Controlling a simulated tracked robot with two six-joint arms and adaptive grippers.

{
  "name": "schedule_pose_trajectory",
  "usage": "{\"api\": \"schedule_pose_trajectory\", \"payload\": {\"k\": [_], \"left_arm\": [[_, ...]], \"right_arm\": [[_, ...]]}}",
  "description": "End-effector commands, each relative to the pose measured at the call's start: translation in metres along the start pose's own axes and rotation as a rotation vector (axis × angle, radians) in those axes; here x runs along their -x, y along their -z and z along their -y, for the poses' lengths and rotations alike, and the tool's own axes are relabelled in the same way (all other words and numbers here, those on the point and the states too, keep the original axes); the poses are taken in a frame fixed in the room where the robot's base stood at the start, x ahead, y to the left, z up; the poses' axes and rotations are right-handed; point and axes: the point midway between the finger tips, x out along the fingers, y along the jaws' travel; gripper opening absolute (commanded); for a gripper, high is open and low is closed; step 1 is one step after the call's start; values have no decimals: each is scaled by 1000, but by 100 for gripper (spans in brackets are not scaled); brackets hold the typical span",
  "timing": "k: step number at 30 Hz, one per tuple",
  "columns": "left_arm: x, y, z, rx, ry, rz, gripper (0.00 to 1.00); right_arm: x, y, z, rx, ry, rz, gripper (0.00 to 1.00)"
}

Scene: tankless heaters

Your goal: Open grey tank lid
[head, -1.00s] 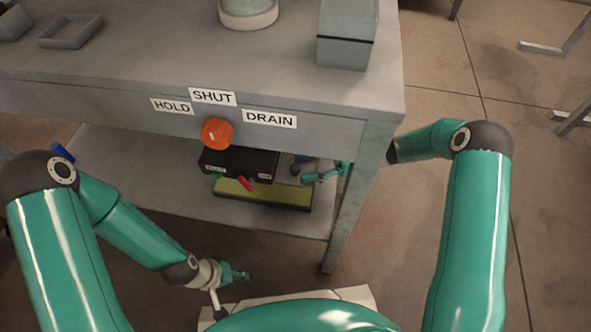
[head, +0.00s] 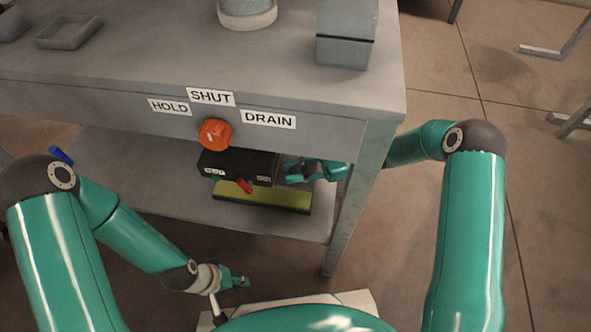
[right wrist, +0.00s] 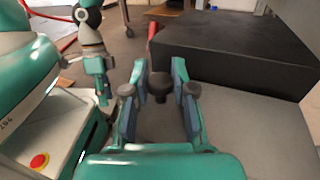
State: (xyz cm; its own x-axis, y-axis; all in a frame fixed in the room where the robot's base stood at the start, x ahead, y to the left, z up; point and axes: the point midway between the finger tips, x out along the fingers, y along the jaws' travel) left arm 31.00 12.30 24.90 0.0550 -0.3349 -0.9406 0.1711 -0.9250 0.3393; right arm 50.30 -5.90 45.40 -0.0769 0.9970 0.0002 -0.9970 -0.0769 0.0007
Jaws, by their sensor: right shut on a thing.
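My right gripper (head: 292,173) is under the tabletop, just right of a black box (head: 238,164). In the right wrist view its two fingers (right wrist: 158,98) are on either side of a dark round knob (right wrist: 159,83), and it is shut on this knob. A flat grey surface (right wrist: 245,115) shows around the fingers, beside the black box; I cannot tell whether it is the tank lid. The tank's body is not clearly visible. My left gripper (head: 238,283) is low in front of the shelf, away from all this; its opening is unclear.
An orange knob (head: 214,132) sits on the table's front edge by HOLD, SHUT and DRAIN labels. A grey box (head: 346,40) stands on the tabletop (head: 150,60). The table leg (head: 356,195) is close to my right forearm. The lower shelf (head: 130,165) is open at left.

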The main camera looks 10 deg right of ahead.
Motion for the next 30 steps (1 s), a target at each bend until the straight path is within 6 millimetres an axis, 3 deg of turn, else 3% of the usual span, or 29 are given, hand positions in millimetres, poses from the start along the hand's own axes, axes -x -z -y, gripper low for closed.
{"api": "schedule_pose_trajectory", "payload": {"k": [13,30], "left_arm": [[9,0,-3,0,0,0,40],[54,0,-20,0,0,0,40]], "right_arm": [[0,-8,1,-38,-1,15,0],[9,-58,22,-381,-1,158,0]]}}
